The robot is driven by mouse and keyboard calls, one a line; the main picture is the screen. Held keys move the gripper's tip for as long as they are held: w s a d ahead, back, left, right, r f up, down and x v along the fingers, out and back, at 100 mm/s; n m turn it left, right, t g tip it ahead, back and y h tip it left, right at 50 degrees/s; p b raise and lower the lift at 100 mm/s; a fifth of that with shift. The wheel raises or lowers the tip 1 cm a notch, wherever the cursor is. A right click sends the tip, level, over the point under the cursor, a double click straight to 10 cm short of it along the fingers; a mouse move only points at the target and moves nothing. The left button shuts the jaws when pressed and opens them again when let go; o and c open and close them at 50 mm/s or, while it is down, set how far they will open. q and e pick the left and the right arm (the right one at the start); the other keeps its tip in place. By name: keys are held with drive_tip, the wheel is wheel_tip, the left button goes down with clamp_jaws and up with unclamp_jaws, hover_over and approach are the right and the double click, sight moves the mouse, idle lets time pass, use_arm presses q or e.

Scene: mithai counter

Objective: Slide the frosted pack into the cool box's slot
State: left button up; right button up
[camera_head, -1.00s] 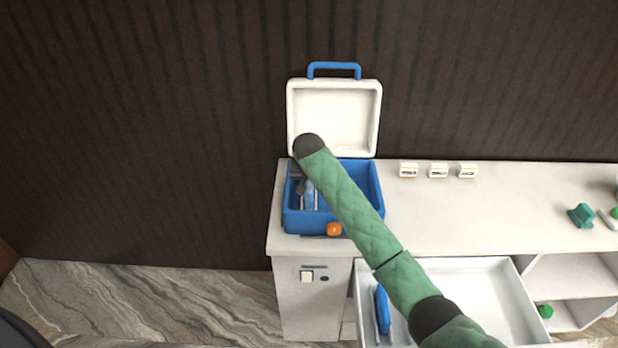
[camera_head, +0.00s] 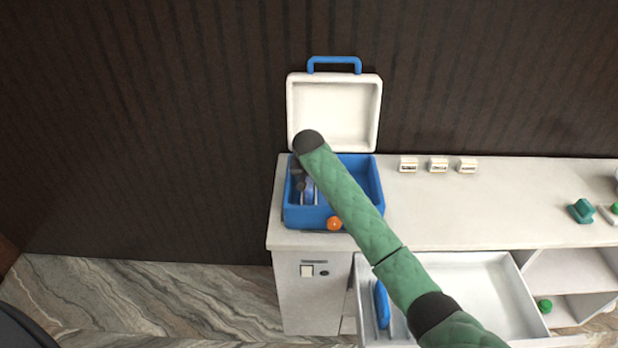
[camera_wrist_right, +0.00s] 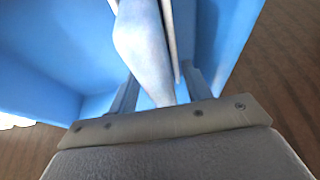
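The cool box (camera_head: 375,188) is blue, stands on the counter's left end, and has its white lid (camera_head: 335,113) up. The frosted pack (camera_head: 308,192) is pale blue and stands in the left part of the box, beside thin pale slot walls. The right wrist view shows the pack (camera_wrist_right: 145,52) upright between my fingers, close against a thin white wall (camera_wrist_right: 170,30). My right gripper (camera_wrist_right: 163,85) reaches down into the box; its fingers look apart, with blue floor showing between them and the pack. My forearm partly covers the box. My left gripper is not in view.
An orange knob (camera_head: 334,223) is at the box's front. An open white drawer (camera_head: 470,290) below holds another blue item (camera_head: 382,304). Small labelled blocks (camera_head: 438,166) stand at the counter's back, and a teal object (camera_head: 580,211) lies to the right. The middle counter is clear.

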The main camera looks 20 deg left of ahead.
drive_tip(key=shift+r, duration=0.1)
drive_tip(key=shift+s+r+b, duration=0.2)
drive_tip(key=shift+r+b, duration=0.1)
drive_tip(key=shift+b, duration=0.05)
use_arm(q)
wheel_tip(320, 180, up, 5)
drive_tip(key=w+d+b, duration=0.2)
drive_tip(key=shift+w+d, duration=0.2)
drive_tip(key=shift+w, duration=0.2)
use_arm(e)
drive_tip(key=shift+v, duration=3.45)
drive_tip(key=shift+w+d, duration=0.1)
